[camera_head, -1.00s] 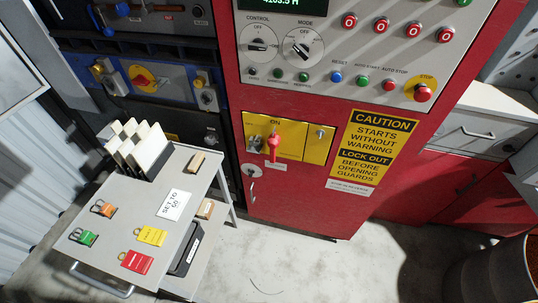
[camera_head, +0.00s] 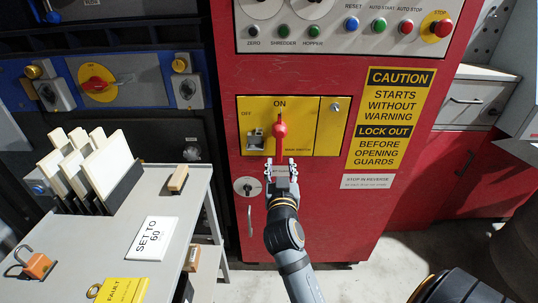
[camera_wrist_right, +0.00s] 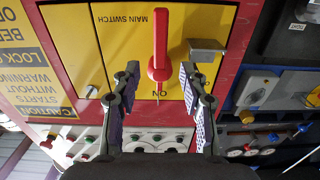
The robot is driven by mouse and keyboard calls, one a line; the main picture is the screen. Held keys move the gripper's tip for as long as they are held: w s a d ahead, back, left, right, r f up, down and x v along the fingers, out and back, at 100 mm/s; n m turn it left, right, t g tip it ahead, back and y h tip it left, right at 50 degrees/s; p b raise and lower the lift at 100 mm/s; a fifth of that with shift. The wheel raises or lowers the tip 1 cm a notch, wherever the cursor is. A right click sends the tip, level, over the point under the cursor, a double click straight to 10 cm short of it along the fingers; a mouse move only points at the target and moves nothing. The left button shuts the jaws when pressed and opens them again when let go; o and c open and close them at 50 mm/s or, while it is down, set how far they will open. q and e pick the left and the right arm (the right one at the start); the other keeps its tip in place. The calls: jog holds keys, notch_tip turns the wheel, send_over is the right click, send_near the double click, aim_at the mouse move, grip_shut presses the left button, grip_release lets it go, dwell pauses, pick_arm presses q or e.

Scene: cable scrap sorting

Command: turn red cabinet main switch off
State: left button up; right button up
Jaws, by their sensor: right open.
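The red cabinet (camera_head: 310,200) has a yellow main switch panel (camera_head: 310,110). Its red switch handle (camera_head: 280,127) stands upright below the word ON, with OFF marked to the left. My right gripper (camera_head: 281,165) is open and empty just below the handle, fingers pointing at the panel. In the right wrist view, which is turned upside down, the red handle (camera_wrist_right: 161,40) shows between the two spread fingers, without visible contact. The word ON shows at the bottom there. My left gripper is out of view.
A grey metal part (camera_head: 256,139) sticks out on the panel left of the handle. Buttons, including the red stop button (camera_head: 441,28), line the cabinet above. A caution sign (camera_head: 392,120) is right of the panel.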

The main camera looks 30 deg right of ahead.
aim_at(279, 149)
jog(key=x, duration=1)
jog(key=shift+w+d, duration=0.1)
jog(key=shift+w, duration=0.1)
grip_shut()
